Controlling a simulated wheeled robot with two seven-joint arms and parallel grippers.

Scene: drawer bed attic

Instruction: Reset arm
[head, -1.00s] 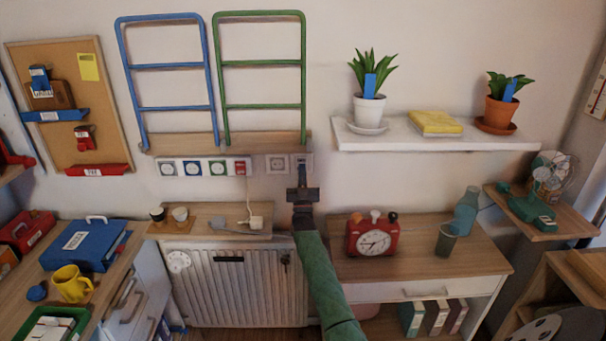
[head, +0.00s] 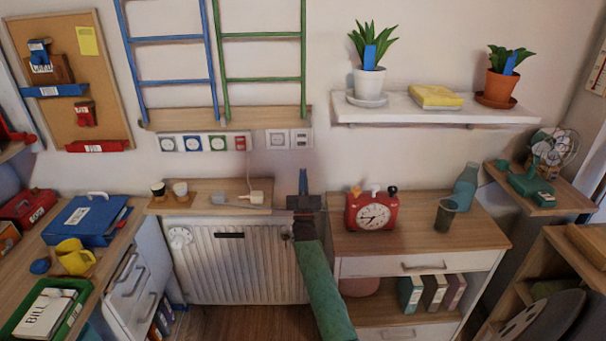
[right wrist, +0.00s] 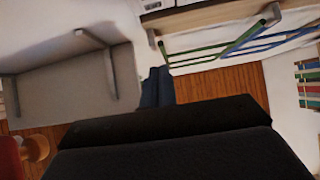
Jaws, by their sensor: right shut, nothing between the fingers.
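My right gripper (head: 303,183) is in the middle of the head view, at the end of my green arm sleeve. Its fingers are shut with nothing between them and point up. In the picture it stands between the small shelf over the radiator and the desk with the red clock (head: 372,211). The fingers also show in the right wrist view (right wrist: 156,88), dark and close together. My left gripper is not in view.
The radiator (head: 240,265) stands left of my right arm, under a shelf with two cups and a white plug (head: 257,197). A desk (head: 430,233) with a clock and glasses is at right. Blue and green ladder racks (head: 262,106) stand above the sockets.

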